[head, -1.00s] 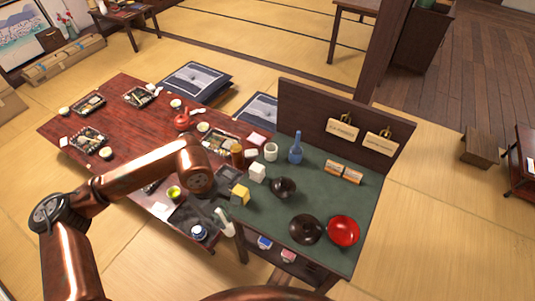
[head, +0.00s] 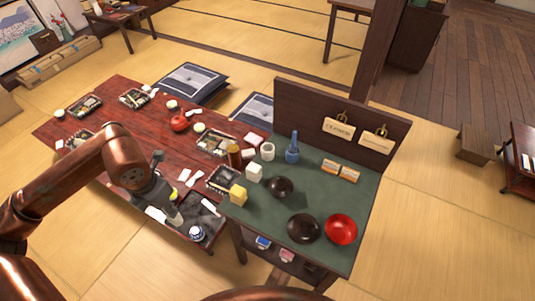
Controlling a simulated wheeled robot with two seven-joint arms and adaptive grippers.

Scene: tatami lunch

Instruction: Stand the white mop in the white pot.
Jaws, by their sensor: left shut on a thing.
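The white mop (head: 174,214) is a short pale piece below my left gripper (head: 163,194), over the front edge of the red-brown table. My left gripper is shut on it, and the fingers hide part of it. The white pot (head: 267,151) is a small, open-topped cylinder standing on the green-topped stand. It is up and to the right of my left gripper, well apart from it. My right gripper is not in view.
On the green stand (head: 331,202), a blue bottle-like thing (head: 292,150), a white block (head: 254,172), a yellow block (head: 238,194), a dark round pot (head: 281,187) and two bowls stand around the pot. A brown cylinder (head: 234,155) is left of it. A dark upright board backs the stand.

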